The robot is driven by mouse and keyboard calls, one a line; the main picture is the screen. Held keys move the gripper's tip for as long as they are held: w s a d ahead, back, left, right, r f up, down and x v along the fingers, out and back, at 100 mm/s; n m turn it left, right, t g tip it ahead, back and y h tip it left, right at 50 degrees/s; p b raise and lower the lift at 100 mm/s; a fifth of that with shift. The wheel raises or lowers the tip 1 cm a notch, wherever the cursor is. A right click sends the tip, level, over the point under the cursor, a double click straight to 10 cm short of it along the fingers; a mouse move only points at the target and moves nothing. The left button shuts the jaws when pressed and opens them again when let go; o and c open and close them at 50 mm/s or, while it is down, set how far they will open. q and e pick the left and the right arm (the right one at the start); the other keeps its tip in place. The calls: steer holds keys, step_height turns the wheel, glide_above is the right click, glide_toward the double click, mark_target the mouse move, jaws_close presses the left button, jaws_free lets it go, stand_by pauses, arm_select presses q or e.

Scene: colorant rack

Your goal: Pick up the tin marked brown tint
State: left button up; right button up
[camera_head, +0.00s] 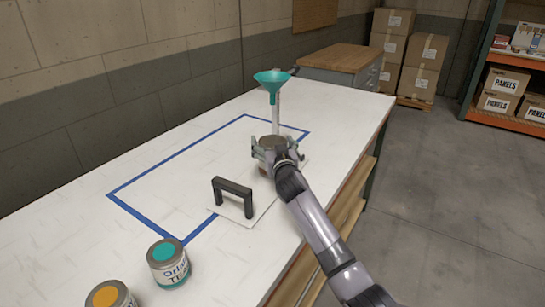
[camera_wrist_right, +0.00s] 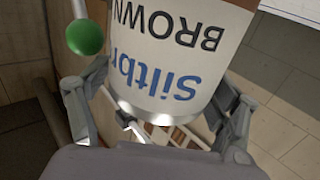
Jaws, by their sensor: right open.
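The brown tin (camera_head: 273,142) stands at the far part of the white bench, its round lid showing above my right gripper (camera_head: 274,157). In the right wrist view the tin (camera_wrist_right: 170,60) appears upside down, with "BROWN" and part of "Siltbr" on its white label. My right gripper (camera_wrist_right: 160,125) is open, with one finger on each side of the tin. I cannot tell whether the fingers touch it. The tin's lower part is mostly hidden by the gripper in the head view. My left gripper is out of view.
A teal funnel (camera_head: 272,78) on a pale upright stands just behind the tin. A black handle (camera_head: 232,188) on a flat plate lies nearer. A teal tin (camera_head: 168,264) and a yellow tin (camera_head: 109,296) stand at the near left. The blue-taped area (camera_head: 144,183) is mostly bare.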

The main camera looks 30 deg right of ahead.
steer(key=shift+c, duration=0.2)
steer(key=shift+r, duration=0.1)
steer(key=c, duration=1.7)
